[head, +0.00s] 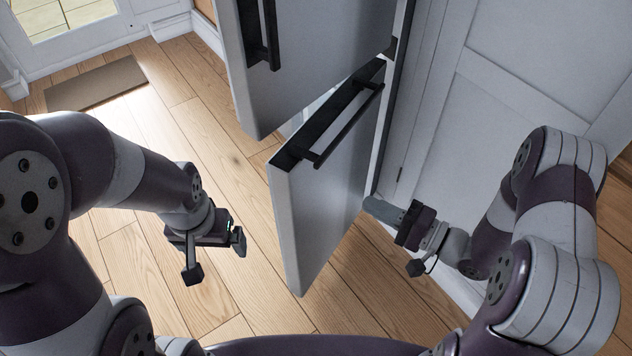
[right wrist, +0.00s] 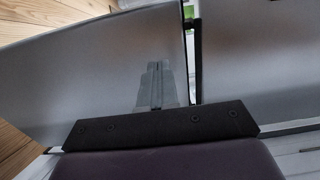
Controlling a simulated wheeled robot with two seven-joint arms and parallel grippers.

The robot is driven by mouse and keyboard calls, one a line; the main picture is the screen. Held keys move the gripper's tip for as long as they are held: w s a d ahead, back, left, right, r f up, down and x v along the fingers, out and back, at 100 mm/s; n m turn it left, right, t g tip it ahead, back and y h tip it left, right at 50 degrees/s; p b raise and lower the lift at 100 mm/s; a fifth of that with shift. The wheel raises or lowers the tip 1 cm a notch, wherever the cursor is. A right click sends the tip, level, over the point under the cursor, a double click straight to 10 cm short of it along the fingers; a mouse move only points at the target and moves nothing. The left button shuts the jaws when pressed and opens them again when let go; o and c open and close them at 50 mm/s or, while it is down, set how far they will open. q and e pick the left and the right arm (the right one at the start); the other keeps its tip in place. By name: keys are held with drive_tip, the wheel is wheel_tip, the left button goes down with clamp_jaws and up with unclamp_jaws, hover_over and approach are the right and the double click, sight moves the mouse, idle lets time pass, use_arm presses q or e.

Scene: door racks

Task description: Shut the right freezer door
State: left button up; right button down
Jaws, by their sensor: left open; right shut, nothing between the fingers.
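The lower door, which I take as the right freezer door (head: 325,200), stands ajar in the head view. It is a grey panel with a long black handle (head: 345,130) along its top edge. My right gripper (head: 372,206) is shut and empty, its fingertips at the door's right edge; I cannot tell if they touch.
An upper grey door (head: 320,60) with a black handle (head: 262,35) also stands open above the lower one. A white panelled wall (head: 500,90) rises close on the right. Wooden floor (head: 130,240) is free on the left, with a mat (head: 95,85) farther back.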

sight(305, 172)
drive_tip(key=b+x, duration=0.3)
drive_tip(key=x, duration=0.9)
drive_tip(key=shift+a+f, duration=0.1)
drive_tip(key=shift+a, duration=0.2)
drive_tip(key=shift+w+a, duration=0.35)
drive_tip(key=shift+a, duration=0.05)
drive_tip(key=shift+w+a, duration=0.1)
